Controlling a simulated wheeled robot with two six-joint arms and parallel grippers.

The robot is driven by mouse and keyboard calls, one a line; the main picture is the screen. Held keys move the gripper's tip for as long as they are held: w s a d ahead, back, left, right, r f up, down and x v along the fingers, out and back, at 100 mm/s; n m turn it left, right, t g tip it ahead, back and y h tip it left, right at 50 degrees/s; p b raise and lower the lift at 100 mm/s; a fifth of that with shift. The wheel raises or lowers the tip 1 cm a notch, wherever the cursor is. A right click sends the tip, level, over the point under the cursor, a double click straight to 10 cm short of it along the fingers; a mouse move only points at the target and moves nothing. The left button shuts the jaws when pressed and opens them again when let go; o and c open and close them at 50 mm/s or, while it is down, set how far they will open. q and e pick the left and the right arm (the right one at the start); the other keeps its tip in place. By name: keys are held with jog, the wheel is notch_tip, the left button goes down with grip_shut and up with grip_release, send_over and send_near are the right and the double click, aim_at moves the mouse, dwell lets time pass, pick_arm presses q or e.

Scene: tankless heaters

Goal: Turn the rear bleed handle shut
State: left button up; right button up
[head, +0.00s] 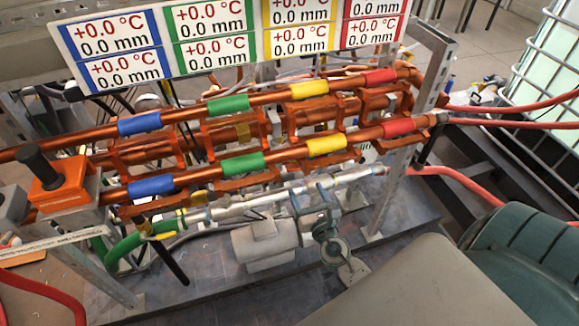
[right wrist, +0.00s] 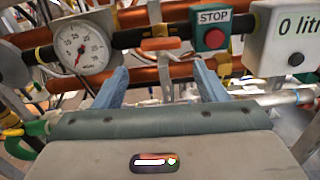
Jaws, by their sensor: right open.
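A black lever (head: 172,262) hangs below the pipes at left in the head view. I cannot tell which part is the rear bleed handle. My left gripper is not in view.
Copper pipes (head: 262,98) with coloured bands cross the rig under a readout board (head: 235,35). A gauge (right wrist: 82,48), a red STOP button (right wrist: 214,38) and a litre box (right wrist: 285,40) stand beyond my fingers. Red hoses (head: 500,123) run right. A green hose (head: 122,250) bends at left.

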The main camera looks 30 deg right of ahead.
aim_at(296, 169)
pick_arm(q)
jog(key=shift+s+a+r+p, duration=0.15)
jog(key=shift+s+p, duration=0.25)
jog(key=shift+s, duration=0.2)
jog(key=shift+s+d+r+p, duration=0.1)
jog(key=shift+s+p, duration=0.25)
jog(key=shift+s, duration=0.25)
pick_arm(e)
jog(key=shift+x, duration=5.05)
jog(key=shift+d, duration=0.15)
jog(key=shift+c, duration=0.4)
jog(key=c, duration=0.6)
